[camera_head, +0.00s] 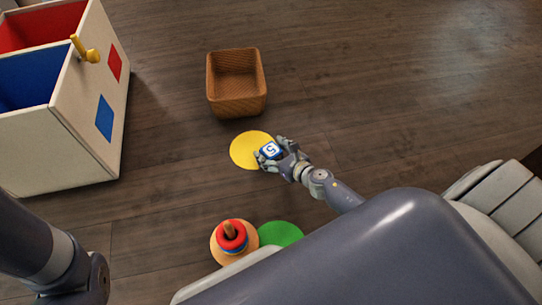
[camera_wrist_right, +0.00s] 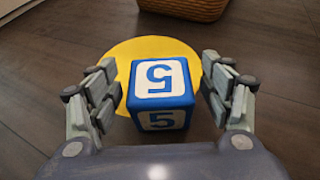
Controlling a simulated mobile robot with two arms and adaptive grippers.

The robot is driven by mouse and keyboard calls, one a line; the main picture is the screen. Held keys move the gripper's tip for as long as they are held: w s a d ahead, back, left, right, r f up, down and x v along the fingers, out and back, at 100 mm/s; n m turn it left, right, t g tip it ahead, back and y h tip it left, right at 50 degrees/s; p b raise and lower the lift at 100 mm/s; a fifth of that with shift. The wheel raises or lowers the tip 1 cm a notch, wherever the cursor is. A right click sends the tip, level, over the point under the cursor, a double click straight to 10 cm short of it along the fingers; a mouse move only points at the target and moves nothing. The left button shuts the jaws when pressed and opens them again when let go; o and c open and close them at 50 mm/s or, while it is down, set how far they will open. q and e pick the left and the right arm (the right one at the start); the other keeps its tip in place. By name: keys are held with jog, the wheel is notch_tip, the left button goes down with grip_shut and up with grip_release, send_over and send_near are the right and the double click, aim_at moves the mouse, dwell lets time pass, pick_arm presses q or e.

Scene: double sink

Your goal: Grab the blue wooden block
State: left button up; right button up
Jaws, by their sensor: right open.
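The blue block (camera_head: 270,151) has white faces with a blue number 5. It rests on or just above the right part of a yellow disc (camera_head: 243,149) on the floor. In the right wrist view the block (camera_wrist_right: 160,88) sits between the two fingers of my right gripper (camera_wrist_right: 165,98), with a gap on each side. My right gripper (camera_head: 273,154) is open around the block in the head view. In the head view my left arm shows at the lower left, but its gripper is out of view.
A wicker basket (camera_head: 238,112) stands beyond the yellow disc. A ring stacker (camera_head: 231,238) and a green disc (camera_head: 281,233) are nearer me. A white box with red and blue compartments (camera_head: 62,125) stands at the left. The wooden floor at the right is clear.

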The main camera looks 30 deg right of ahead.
jog(key=shift+w, duration=0.15)
jog(key=c, duration=1.2)
jog(key=shift+o, duration=0.2)
